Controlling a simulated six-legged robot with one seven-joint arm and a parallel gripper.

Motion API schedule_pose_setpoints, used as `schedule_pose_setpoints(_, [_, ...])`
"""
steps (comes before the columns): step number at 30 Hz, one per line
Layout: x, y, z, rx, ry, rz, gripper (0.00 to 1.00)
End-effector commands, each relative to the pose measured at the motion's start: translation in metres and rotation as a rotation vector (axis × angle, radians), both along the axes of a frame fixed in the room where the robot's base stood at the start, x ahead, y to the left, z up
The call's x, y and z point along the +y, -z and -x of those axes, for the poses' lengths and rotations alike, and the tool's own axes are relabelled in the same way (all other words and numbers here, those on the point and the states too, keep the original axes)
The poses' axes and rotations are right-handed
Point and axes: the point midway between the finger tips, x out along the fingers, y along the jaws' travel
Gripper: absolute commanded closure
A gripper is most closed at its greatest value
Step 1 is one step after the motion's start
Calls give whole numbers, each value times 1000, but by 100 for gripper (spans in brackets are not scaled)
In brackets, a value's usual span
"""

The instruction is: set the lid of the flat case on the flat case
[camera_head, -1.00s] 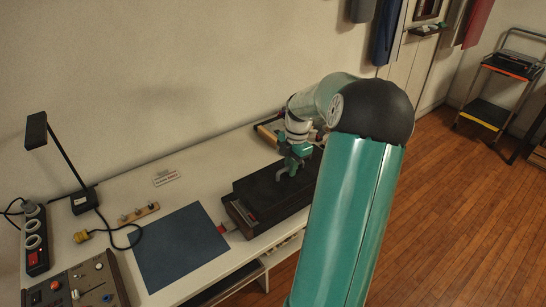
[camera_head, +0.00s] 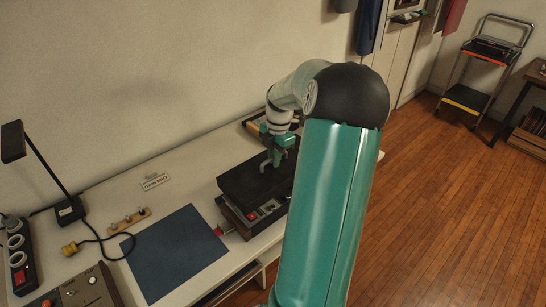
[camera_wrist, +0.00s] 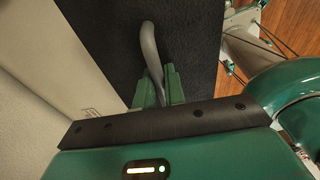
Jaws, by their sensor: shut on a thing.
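The dark flat lid (camera_head: 248,180) is over the back part of the flat case (camera_head: 240,227) on the white table. The near part of the case is uncovered and shows red and grey contents. From this angle I cannot tell whether the lid touches the case. My gripper (camera_head: 270,161) is above the lid, shut on its curved grey handle. In the wrist view the green fingers of my gripper (camera_wrist: 159,86) close around the handle (camera_wrist: 150,48), with the black lid (camera_wrist: 105,35) filling the middle. The case is hidden there, and my arm covers the right side in the head view.
A blue mat (camera_head: 172,250) lies left of the case. A small sign (camera_head: 155,182), a wooden strip with knobs (camera_head: 130,217), a lamp (camera_head: 68,208) and a power strip (camera_head: 20,262) are farther left. A wooden-edged tray (camera_head: 254,122) is behind the lid.

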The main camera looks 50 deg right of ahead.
Motion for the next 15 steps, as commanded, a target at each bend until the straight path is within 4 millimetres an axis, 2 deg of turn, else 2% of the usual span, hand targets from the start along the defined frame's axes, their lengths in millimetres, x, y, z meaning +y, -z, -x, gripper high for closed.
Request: schedule_pose_setpoints(15, [0,42,0,1,1,-1,100])
